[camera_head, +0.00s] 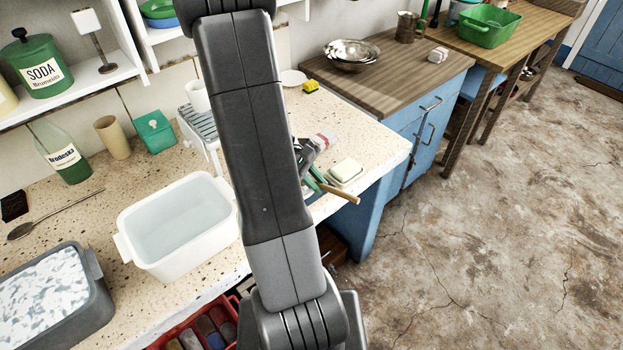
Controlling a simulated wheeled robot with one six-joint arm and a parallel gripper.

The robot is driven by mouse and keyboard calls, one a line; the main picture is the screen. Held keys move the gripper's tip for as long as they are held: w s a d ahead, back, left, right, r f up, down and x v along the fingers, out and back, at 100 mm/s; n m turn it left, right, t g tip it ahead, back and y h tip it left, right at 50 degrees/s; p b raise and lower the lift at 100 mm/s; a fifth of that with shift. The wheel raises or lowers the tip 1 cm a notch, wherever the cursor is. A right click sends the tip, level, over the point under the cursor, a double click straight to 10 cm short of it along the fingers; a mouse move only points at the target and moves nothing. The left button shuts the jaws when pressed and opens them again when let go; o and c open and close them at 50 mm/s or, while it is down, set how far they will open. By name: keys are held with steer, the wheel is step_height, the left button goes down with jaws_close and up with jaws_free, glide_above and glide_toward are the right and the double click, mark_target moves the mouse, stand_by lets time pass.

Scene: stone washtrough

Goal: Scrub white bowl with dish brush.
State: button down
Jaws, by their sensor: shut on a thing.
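My gripper (314,176) shows in part beside my arm, low over the right end of the speckled counter. It is shut on a wooden-handled thing (341,192), which looks like the dish brush. The handle points right, past the counter's front edge; the brush head is hidden behind my arm. I cannot make out the white bowl for sure. A small white round dish (293,78) lies at the back of the counter, and my arm covers much of the middle.
A white basin of water (128,246) stands left of my arm, with a grey tub (96,312) of foam nearer. A yellow sponge (311,86) lies behind. The floor at right is clear.

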steer(key=shift+s+d, duration=0.2)
steer(key=shift+w+a, duration=0.6)
steer(key=shift+a, duration=0.05)
steer(key=shift+w+a+p, duration=0.4)
steer(key=shift+w+a, duration=0.3)
steer(key=shift+a, duration=0.15)
steer(key=shift+s+d+b, duration=0.7)
steer(key=shift+s+d, duration=0.6)
steer(key=shift+d, duration=0.2)
steer(key=shift+w+a+p, duration=0.3)
steer(key=shift+w+a, duration=0.35)
steer(key=shift+a, duration=0.05)
steer(key=shift+w+a, duration=0.65)
steer(key=shift+a, duration=0.15)
